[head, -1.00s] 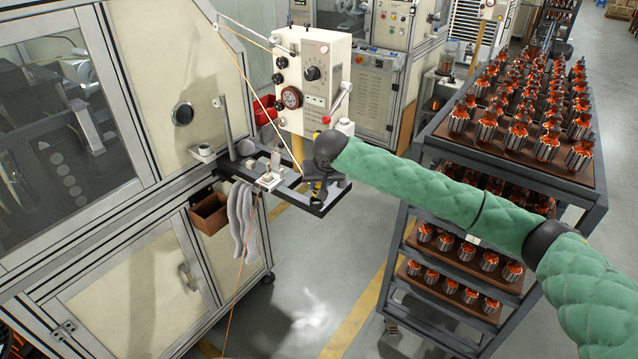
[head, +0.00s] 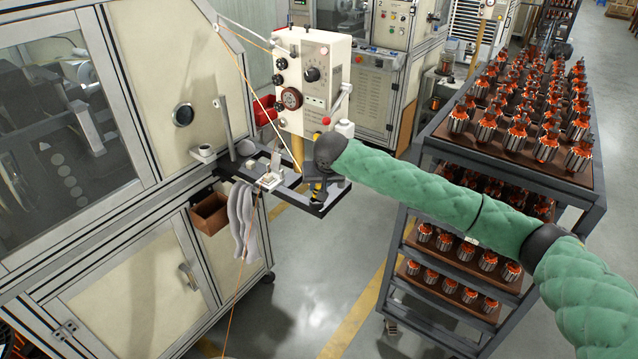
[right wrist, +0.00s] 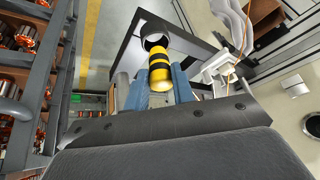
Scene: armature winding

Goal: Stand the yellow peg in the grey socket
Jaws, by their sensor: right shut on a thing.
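The yellow peg (right wrist: 159,72) has black bands and shows in the right wrist view between the two blue-grey fingers of my right gripper (right wrist: 159,88). The gripper is shut on it. The peg's far end meets or overlaps the grey socket (right wrist: 155,40), a round dark ring at the corner of the dark frame. I cannot tell whether the end is inside the socket or just above it. In the head view my right gripper (head: 319,190) is over the right end of the frame and mostly hides peg and socket. My left gripper is out of view.
The dark frame shelf (head: 318,210) juts from the cream machine (head: 110,260), with a small white fixture (head: 268,180) on it. A white control box (head: 312,80) stands behind. A rack of armatures (head: 590,190) stands at the right, under my right arm.

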